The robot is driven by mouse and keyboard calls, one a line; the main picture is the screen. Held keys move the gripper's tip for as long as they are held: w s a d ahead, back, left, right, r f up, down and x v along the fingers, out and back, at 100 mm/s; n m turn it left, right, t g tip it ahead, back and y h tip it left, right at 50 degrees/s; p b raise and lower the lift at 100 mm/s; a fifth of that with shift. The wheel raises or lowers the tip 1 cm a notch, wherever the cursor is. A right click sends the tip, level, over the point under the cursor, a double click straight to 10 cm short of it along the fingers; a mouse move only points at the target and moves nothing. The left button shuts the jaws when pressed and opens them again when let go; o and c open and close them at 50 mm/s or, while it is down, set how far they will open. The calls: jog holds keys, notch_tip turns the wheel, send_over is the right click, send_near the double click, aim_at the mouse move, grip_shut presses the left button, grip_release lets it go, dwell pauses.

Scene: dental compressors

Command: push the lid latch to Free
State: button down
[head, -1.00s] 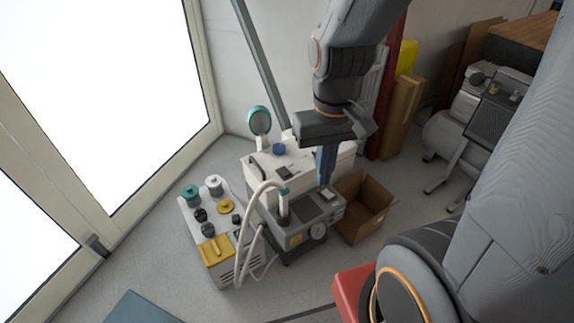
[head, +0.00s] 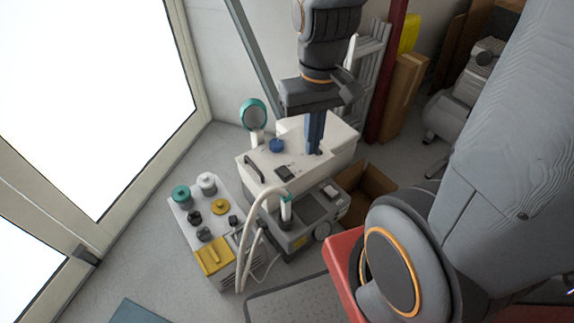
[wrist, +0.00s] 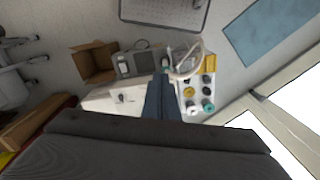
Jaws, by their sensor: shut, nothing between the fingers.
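My gripper (head: 315,150) is shut and empty, its blue fingers pointing down at the white compressor housing (head: 330,130). In the head view the fingertips overlap the right part of its top; I cannot tell whether they touch. The fingers also show in the wrist view (wrist: 161,85), beside the white housing (wrist: 100,103). The housing top carries a blue knob (head: 276,145), a black handle (head: 254,168) and a small dark panel (head: 284,173). A small dark fitting shows on it in the wrist view (wrist: 123,98). I cannot make out the lid latch or its setting.
A grey unit (head: 300,240) with a pale hose (head: 246,240) stands in front of the housing. A unit with several knobs and a yellow part (head: 214,255) is at the left. An open cardboard box (head: 372,190) lies right. A teal round-headed item (head: 253,114) stands behind.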

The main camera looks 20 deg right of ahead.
jog(key=w+f+n+b, duration=0.3)
jog(key=w+f+n, duration=0.5)
jog(key=w+n, duration=0.4)
jog(key=n+g+b, duration=0.1)
jog(key=n, duration=0.9)
send_over(286, 172)
notch_tip(286, 172, down, 8)
jog(key=shift+w+a+r, duration=0.2)
jog(key=shift+w+r, duration=0.05)
jog(key=shift+w, duration=0.15)
jog(key=shift+f, duration=0.1)
jog(key=f, duration=0.4)
jog(key=s+f, duration=0.1)
jog(key=f, duration=0.8)
jog(key=shift+s+d+f, duration=0.25)
jog(key=shift+s+f, duration=0.1)
jog(key=shift+f, duration=0.05)
jog(key=shift+s+f+p, duration=0.1)
jog(key=shift+f+p, duration=0.05)
jog(key=shift+p, duration=0.15)
jog(key=shift+w+a+r, duration=0.2)
jog(key=shift+w+r, duration=0.05)
jog(key=shift+w, duration=0.5)
